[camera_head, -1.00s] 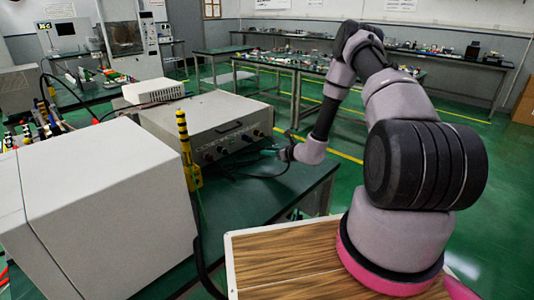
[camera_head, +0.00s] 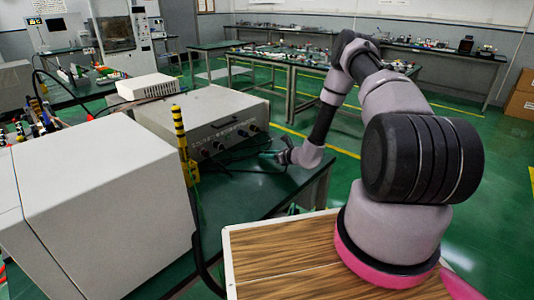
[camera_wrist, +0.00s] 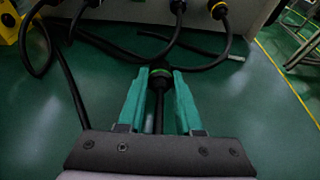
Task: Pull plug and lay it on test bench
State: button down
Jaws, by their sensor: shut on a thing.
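In the head view my gripper (camera_head: 272,153) is small beside the generator's front panel, and the plug is not clear there. The grey microwave generator (camera_head: 228,112) stands on the bench. Other plugs (camera_wrist: 218,9) remain in its front, with black cables hanging.
A large light-grey box (camera_head: 100,205) stands on the near left. A yellow-and-black striped post (camera_head: 182,140) stands between it and the generator. Black cables (camera_wrist: 120,52) lie across the bench near the generator. The bench right of the fingers is mostly clear.

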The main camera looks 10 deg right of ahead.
jog(key=shift+f, duration=0.15)
jog(key=c, duration=0.5)
grip_release()
jog(key=v, duration=1.1)
jog(key=shift+w, duration=0.1)
